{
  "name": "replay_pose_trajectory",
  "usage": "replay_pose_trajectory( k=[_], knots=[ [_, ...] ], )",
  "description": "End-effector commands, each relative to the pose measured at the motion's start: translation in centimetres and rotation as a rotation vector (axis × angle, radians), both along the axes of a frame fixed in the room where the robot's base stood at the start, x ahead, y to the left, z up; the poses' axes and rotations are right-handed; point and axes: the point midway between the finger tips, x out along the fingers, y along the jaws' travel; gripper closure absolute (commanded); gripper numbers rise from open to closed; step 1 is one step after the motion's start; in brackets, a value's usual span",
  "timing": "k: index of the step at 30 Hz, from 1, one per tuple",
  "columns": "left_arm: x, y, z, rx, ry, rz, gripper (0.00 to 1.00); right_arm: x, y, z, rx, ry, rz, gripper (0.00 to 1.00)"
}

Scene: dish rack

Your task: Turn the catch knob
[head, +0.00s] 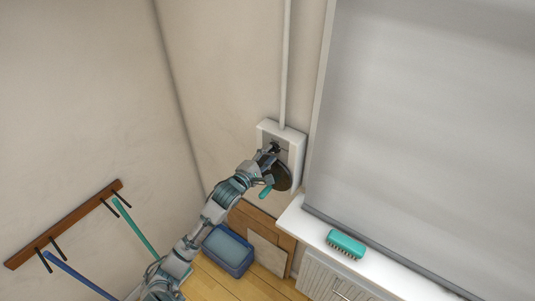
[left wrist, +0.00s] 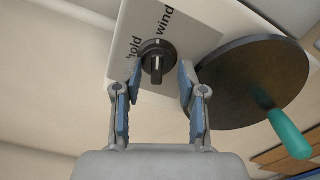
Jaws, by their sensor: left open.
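The catch knob (left wrist: 157,57) is a small black dial with a pale pointer line on the white wall box (head: 296,148). It sits between the printed words "hold" and "wind" in the left wrist view. My left gripper (head: 268,154) is at the front of the box. In the left wrist view my left gripper (left wrist: 161,80) is open, one finger to each side of the knob at its near edge. I cannot tell whether either finger touches it. A dark round crank disc (left wrist: 250,82) with a teal handle (left wrist: 288,132) is right beside the fingers. My right gripper is out of view.
A white pole (head: 286,65) rises from the box. A grey blind (head: 425,105) hangs to the right above a white sill with a teal brush (head: 346,243). A blue bin (head: 229,250) stands below. A peg rail (head: 65,225) is at the left.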

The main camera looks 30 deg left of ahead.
Motion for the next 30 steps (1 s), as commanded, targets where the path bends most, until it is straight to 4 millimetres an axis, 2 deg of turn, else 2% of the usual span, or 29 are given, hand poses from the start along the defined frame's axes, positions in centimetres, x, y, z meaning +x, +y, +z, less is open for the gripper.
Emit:
replay_pose_trajectory(
  k=[9, 20, 30],
  knots=[
    [-1.2, 0.3, 0.1, -0.001, -0.002, 0.001, 0.59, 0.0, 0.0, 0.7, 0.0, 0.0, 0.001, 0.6],
    [-1.4, 0.3, 0.1, -0.001, -0.002, 0.001, 0.59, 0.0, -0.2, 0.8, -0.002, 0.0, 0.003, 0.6],
    [-4.6, 0.5, 0.2, -0.001, 0.0, 0.001, 0.59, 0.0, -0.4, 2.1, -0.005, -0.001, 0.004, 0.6]
  ],
)
